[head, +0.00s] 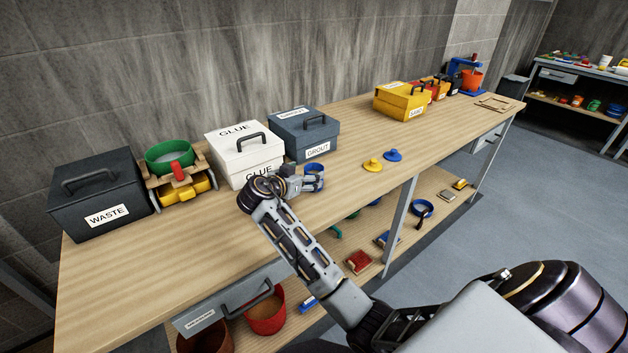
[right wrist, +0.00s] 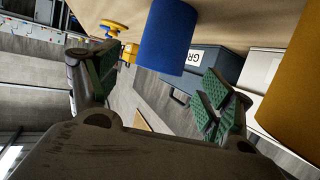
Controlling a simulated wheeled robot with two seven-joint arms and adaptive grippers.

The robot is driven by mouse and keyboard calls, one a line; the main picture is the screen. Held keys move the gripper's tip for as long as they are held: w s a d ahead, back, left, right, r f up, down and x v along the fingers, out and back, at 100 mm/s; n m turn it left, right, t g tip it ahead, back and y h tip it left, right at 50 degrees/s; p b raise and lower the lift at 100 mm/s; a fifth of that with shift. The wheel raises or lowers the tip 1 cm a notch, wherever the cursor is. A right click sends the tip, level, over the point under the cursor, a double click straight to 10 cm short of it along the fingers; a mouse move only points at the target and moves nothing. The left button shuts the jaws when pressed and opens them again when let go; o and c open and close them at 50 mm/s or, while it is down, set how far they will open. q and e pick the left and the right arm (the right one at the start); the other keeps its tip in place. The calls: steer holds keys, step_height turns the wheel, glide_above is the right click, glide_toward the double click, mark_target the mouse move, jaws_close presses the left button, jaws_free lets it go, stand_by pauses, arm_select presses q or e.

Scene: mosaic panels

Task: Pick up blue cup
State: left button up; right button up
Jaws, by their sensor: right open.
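The blue cup (head: 314,169) stands upright on the wooden workbench, in front of the grey GROUT box. My right gripper (head: 304,184) is beside it, low over the bench, and partly covers it. In the right wrist view, the blue cup (right wrist: 172,38) shows upside down, between and beyond the two green-padded fingers. The right gripper (right wrist: 160,92) is open, with nothing between its pads; I cannot tell whether a finger touches the cup. My left gripper is not in view.
The white GLUE box (head: 243,152) and grey GROUT box (head: 304,135) stand behind. A yellow cylindrical thing (right wrist: 291,75) is close by in the wrist view. Yellow (head: 373,165) and blue (head: 393,155) knobbed pieces lie right of the cup.

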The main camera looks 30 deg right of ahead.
mark_target(318, 169)
steer(key=shift+w+d+f, duration=0.2)
steer(key=shift+d, duration=0.2)
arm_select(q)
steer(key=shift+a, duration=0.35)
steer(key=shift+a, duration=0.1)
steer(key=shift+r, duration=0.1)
arm_select(e)
steer(key=shift+d, duration=0.1)
steer(key=shift+w+d, duration=0.15)
steer(key=shift+d, duration=0.05)
steer(key=x, duration=0.3)
steer(key=shift+w+d+f+p, duration=0.1)
steer(key=shift+w+d+p, duration=0.1)
steer(key=shift+d+p, duration=0.15)
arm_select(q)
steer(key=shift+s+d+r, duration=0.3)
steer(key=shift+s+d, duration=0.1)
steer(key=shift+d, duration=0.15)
arm_select(e)
steer(key=shift+w+d+f, duration=0.2)
steer(key=shift+d, duration=0.1)
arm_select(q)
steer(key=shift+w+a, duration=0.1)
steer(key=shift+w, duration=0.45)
arm_select(e)
steer(key=c, duration=1.3)
